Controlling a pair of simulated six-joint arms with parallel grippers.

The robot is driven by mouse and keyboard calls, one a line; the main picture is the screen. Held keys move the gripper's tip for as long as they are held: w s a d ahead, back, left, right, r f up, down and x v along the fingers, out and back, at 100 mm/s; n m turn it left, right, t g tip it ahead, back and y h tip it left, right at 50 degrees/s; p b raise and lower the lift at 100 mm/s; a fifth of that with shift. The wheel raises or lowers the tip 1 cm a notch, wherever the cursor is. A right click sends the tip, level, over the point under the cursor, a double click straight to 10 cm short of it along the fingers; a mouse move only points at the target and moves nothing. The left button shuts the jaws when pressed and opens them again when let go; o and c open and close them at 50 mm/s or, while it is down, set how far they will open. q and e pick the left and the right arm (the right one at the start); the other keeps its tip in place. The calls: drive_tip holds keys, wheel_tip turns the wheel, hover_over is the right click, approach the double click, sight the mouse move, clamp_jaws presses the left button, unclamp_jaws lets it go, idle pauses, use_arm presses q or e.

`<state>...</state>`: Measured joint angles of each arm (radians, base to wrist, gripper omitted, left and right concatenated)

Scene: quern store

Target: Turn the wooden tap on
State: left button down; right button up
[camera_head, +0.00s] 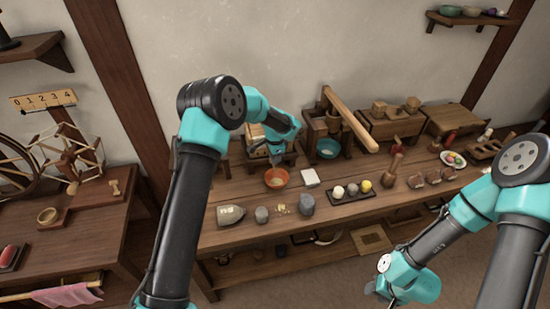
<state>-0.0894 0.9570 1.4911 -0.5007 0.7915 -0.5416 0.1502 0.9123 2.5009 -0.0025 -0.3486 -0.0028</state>
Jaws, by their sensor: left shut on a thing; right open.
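My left gripper (276,152) reaches down at a wooden stand (254,135) at the back of the long bench, just above an orange bowl (277,178). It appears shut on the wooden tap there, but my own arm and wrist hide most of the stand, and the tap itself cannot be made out. The bowl stands on the bench below the gripper and holds something pale. My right gripper (388,294) is open and empty, low in front of the bench, far from the stand.
A white square (310,177) lies right of the bowl. A wooden lever press (325,125) with a teal bowl (327,148) stands further right. Stones (230,214) and a dark tray of balls (350,193) line the front edge. A side table (75,235) is at left.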

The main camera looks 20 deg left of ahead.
use_arm(q)
drive_tip(key=n, duration=0.8)
drive_tip(key=shift+n, duration=0.3)
drive_tip(key=n, duration=0.4)
drive_tip(key=shift+n, duration=2.3)
drive_tip(key=c, duration=1.2)
unclamp_jaws()
drive_tip(key=shift+o, duration=0.2)
